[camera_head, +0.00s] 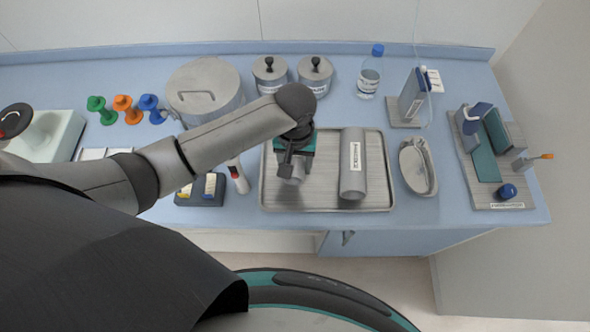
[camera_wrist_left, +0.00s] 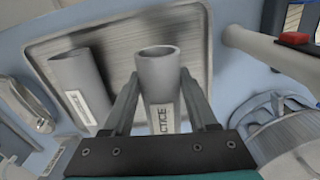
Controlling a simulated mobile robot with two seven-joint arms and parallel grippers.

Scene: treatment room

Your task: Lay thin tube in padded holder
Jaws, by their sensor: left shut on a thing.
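My left gripper (camera_head: 292,172) is over the left part of the metal tray, pointing down. It is shut on a grey tube (camera_wrist_left: 158,72) with an open end and a white label, which looks like the thinner of two. In the head view the gripper hides much of this tube; I cannot tell whether it touches the tray. A wider grey labelled tube (camera_head: 352,175) lies on the tray to the right; it also shows in the wrist view (camera_wrist_left: 75,85). A board with a teal pad (camera_head: 483,155) and blue uprights at the far right may be the padded holder. My right gripper is out of view.
The metal tray (camera_head: 320,208) has a raised rim. A kidney dish (camera_head: 416,170) and a grey-and-blue stand (camera_head: 412,100) are between tray and board. Lidded jars (camera_head: 315,75), a bottle (camera_head: 370,75) and a large pot (camera_head: 205,85) stand behind. A white-and-red device (camera_head: 238,178) is left of the tray.

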